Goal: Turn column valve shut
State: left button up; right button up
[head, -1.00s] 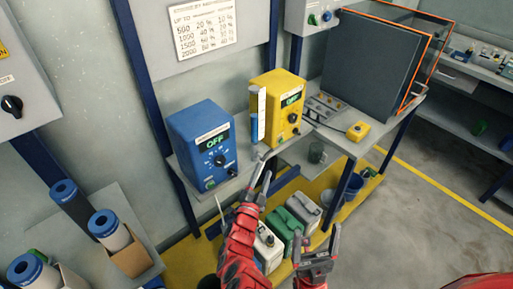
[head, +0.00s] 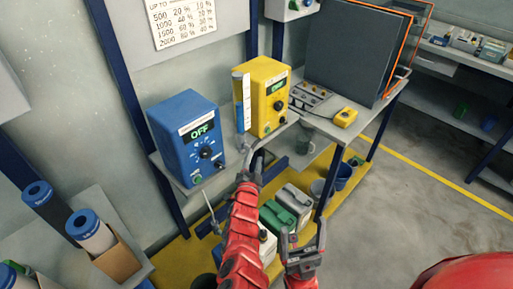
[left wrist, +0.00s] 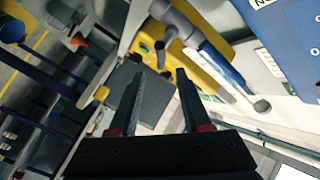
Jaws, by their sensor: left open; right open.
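The clear column (head: 243,105) with blue liquid stands upright before the yellow box (head: 268,98). In the left wrist view the column (left wrist: 222,65) runs slantwise and ends in a grey fitting (left wrist: 182,24). A short grey stub (left wrist: 168,48), probably the valve handle, sticks out from it, just beyond and between my fingertips. My left gripper (head: 253,166) is open and empty, just below the column's foot; its fingers also show in the left wrist view (left wrist: 161,75). The valve is hard to make out in the head view. My right gripper (head: 303,237) is open and empty, lower right.
A blue box (head: 183,135) reading OFF stands left of the column. White and green canisters (head: 278,217) stand on the yellow floor platform below. A yellow button box (head: 344,117) sits on the right bench. White rolls with blue ends (head: 88,230) stand at lower left.

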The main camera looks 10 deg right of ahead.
aim_at(256, 144)
pick_arm(q)
jog(key=shift+b+x, duration=2)
jog(key=shift+x, duration=2.1)
grip_shut()
jog(key=shift+a, duration=0.1)
